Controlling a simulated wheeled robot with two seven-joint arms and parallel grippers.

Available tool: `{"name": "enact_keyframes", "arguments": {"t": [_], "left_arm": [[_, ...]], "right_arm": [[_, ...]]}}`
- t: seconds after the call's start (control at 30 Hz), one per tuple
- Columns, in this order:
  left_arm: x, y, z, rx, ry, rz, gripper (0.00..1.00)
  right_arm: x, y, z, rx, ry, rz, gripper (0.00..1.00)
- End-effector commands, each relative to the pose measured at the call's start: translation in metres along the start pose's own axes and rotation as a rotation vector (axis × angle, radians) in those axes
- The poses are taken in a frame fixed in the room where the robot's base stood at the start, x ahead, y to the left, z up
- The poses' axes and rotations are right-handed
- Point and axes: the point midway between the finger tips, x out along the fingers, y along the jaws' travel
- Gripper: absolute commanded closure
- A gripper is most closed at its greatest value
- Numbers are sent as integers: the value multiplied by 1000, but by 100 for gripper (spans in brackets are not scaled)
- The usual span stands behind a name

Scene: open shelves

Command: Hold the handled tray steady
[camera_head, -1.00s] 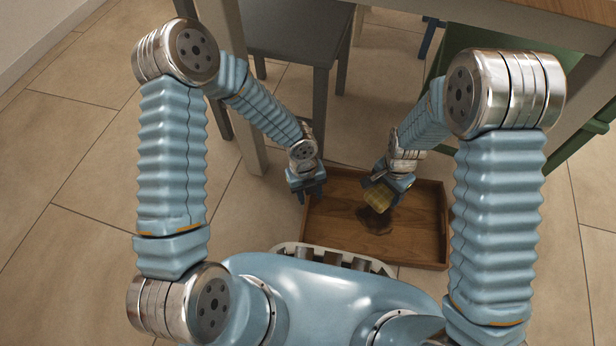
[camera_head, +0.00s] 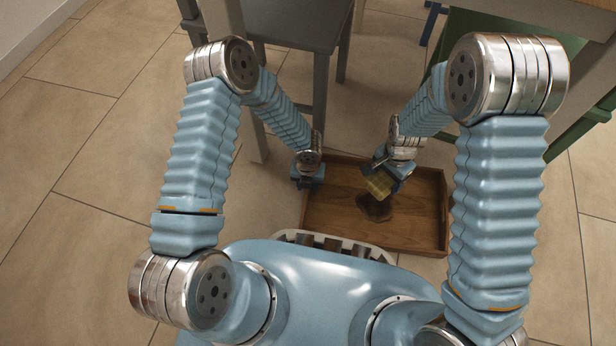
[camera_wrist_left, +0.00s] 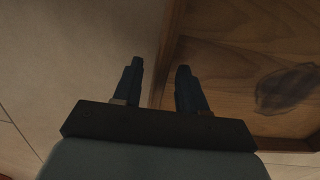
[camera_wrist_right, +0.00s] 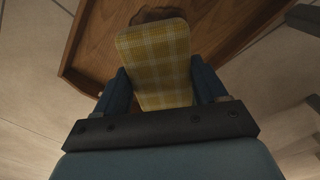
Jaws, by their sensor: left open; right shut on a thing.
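The wooden handled tray (camera_head: 411,232) lies on the floor in front of my body, with a dark stain (camera_head: 374,206) on its bottom. My left gripper (camera_head: 308,184) is open at the tray's left wall. In the left wrist view its fingers (camera_wrist_left: 160,88) sit one on each side of that wall (camera_wrist_left: 168,50), one outside and one inside; I cannot tell whether they touch it. My right gripper (camera_head: 384,184) is shut on a yellow checked sponge or cloth (camera_wrist_right: 158,62), above the tray near the stain. The stain is partly hidden behind it in the right wrist view (camera_wrist_right: 155,14).
A grey chair (camera_head: 290,22) stands behind the tray on the left. A table leg (camera_head: 250,135) stands just left of my left gripper. A green chair or stool (camera_head: 480,70) is at the back right. The tiled floor (camera_head: 90,150) at left is clear.

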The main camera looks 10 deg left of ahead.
Motion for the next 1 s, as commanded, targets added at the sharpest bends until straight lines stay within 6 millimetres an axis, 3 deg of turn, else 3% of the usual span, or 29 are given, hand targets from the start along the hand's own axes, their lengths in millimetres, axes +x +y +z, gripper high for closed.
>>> {"name": "enact_keyframes", "arguments": {"t": [0.33, 0.63, 1.0], "left_arm": [[5, 0, 0, 1, 0, 0, 58], [5, 0, 0, 0, 0, 0, 100], [5, 0, 0, 0, 1, 0, 100]], "right_arm": [[0, 0, 0, 0, 0, 0, 63], [0, 0, 0, 0, 0, 0, 63], [0, 0, 0, 0, 0, 0, 63]]}}
